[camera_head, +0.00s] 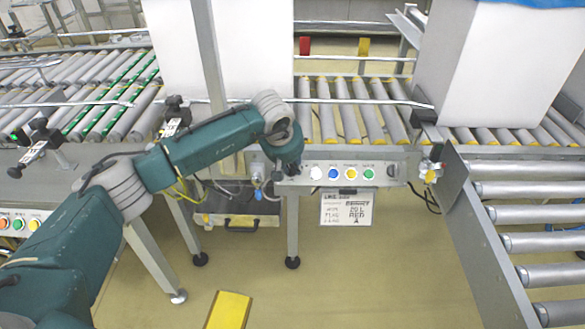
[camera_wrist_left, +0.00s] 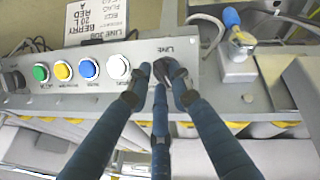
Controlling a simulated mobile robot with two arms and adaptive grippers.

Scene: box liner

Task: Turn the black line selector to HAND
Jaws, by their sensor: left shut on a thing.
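The black line selector (camera_wrist_left: 161,69) is on the grey control panel, by the LINE label in the left wrist view. It is mostly hidden between the fingers, so I cannot tell which position it points to. My left gripper (camera_head: 284,168) is at the left end of the panel (camera_head: 331,182) in the head view. In the left wrist view the blue fingers of the left gripper (camera_wrist_left: 157,82) are closed around the selector. The right gripper is not in view.
White, blue, yellow and green buttons (camera_head: 369,174) sit right of my gripper in the head view. A dark round knob (camera_head: 392,171) is at the panel's far end. A job card (camera_head: 347,208) hangs below. Roller conveyors and large white boxes (camera_head: 490,65) stand behind.

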